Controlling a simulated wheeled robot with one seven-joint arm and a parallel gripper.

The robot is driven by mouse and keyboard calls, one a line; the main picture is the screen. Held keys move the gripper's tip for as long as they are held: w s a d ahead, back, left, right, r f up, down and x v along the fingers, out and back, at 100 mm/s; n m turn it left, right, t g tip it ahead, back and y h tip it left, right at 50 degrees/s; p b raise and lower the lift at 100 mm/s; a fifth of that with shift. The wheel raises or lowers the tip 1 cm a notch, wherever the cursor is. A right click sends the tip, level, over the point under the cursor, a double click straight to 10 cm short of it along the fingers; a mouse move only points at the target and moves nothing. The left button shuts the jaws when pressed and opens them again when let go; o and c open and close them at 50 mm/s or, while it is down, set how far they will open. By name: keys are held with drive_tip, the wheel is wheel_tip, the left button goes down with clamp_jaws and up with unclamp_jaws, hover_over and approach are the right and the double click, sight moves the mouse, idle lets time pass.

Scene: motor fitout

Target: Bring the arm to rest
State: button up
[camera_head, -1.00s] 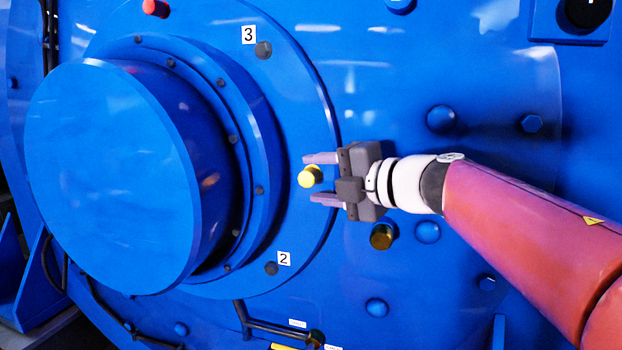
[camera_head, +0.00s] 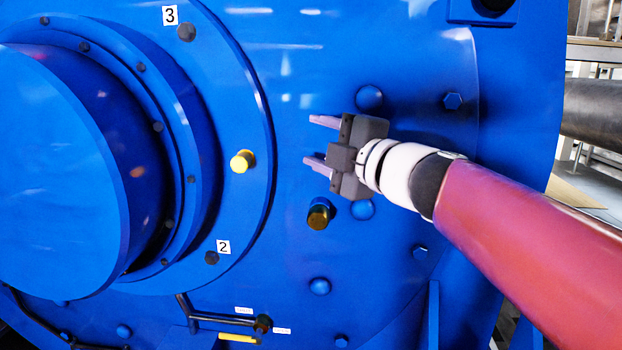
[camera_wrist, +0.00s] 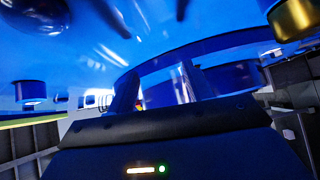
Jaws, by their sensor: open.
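My gripper (camera_head: 318,141) is open and empty in the head view, with its two purple fingers pointing left toward the blue motor housing (camera_head: 330,55). It is to the right of the yellow plug (camera_head: 242,161), which sits on the round flange between the labels 3 and 2. A clear gap separates the fingers from the plug. In the wrist view the dark gripper body (camera_wrist: 165,130) fills the lower part, and the blue housing (camera_wrist: 90,50) shows above it.
A brass-coloured fitting (camera_head: 319,213) sticks out just below my gripper. Blue bolt heads (camera_head: 369,97) stand out from the housing nearby. The large round cover (camera_head: 50,170) bulges out at left. A dark pipe (camera_head: 592,111) and open floor show at the right edge.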

drive_tip(key=s+d+f+m+h, duration=0.3)
drive_tip(key=d+f+m+h, duration=0.4)
drive_tip(key=d+m, duration=0.2)
drive_tip(key=s+d+f+m+h, duration=0.3)
drive_tip(key=d+f+m+h, duration=0.35)
drive_tip(key=d+m, duration=0.2)
drive_tip(key=s+a+f+m+g+y, duration=0.1)
drive_tip(key=s+f+m+g, duration=0.6)
drive_tip(key=s+f, duration=0.9)
drive_tip(key=shift+a+f+g, duration=0.35)
drive_tip(key=shift+f+g, duration=0.35)
drive_tip(key=shift+f, duration=0.25)
